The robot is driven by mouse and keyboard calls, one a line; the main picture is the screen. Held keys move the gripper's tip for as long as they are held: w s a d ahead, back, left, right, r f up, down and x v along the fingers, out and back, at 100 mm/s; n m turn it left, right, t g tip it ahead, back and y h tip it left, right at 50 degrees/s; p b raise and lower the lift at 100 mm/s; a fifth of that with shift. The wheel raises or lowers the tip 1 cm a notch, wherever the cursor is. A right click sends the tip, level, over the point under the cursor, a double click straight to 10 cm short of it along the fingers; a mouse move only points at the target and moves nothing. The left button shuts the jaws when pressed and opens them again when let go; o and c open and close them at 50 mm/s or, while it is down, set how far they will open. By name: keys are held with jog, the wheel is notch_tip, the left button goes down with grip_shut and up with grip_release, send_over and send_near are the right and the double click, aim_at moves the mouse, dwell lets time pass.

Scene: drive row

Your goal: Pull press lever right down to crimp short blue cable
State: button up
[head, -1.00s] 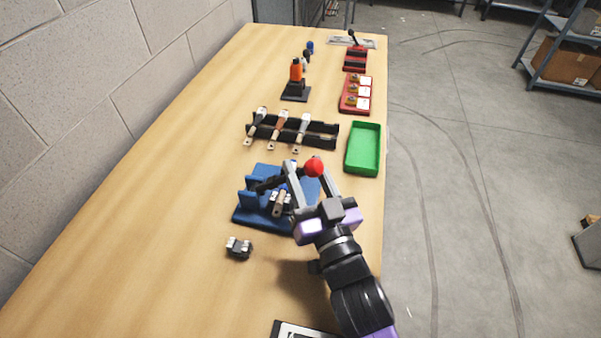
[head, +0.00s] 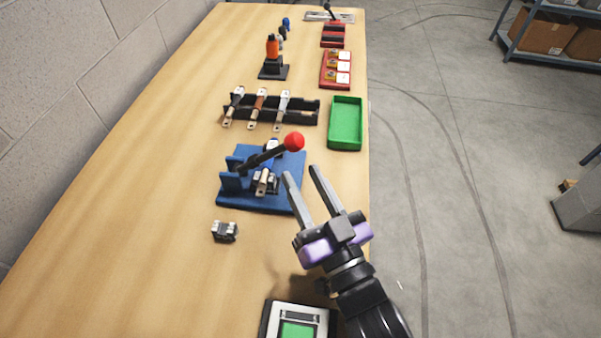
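The press has a blue base (head: 235,201) and stands on the bench in the head view. Its dark lever (head: 262,159) slants up to the right at a shallow angle, ending in a red ball (head: 294,141). A light, lug-like piece (head: 263,184) sits in the press under the lever; I cannot make out whether it belongs to the short blue cable. My gripper (head: 302,175) is open and empty, its two long fingers apart. The fingertips are in front of the red ball and right of the press, apart from the ball in the picture.
A small grey metal block (head: 225,231) lies in front of the press. Behind it stand a black rack (head: 300,112) with three cable-like pieces and a green tray (head: 345,137). A device with a green screen (head: 297,328) is at the front. The bench's left side is clear.

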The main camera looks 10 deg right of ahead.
jog(key=shift+c, duration=0.3)
jog(key=shift+a, duration=0.1)
jog(key=c, duration=0.4)
jog(key=a+n, duration=0.2)
jog(key=a+n+g+h+p, duration=0.1)
jog(key=a+n, duration=0.1)
jog(key=w+a+f+n+g+h+p, duration=0.1)
jog(key=a+n, duration=0.1)
jog(key=shift+a, duration=0.15)
grip_shut()
notch_tip(320, 180, up, 8)
jog(key=n+t+h+p, duration=0.1)
jog(key=n+h+p, duration=0.1)
jog(key=h+p, duration=0.35)
send_over(264, 157)
jog(key=s, duration=0.1)
jog(key=shift+s+d+f, duration=0.4)
jog(key=shift+d+f, duration=0.2)
jog(key=shift+d, duration=0.1)
jog(key=shift+s+d+f, duration=0.35)
jog(key=shift+d+f, duration=0.2)
jog(key=shift+d, duration=0.1)
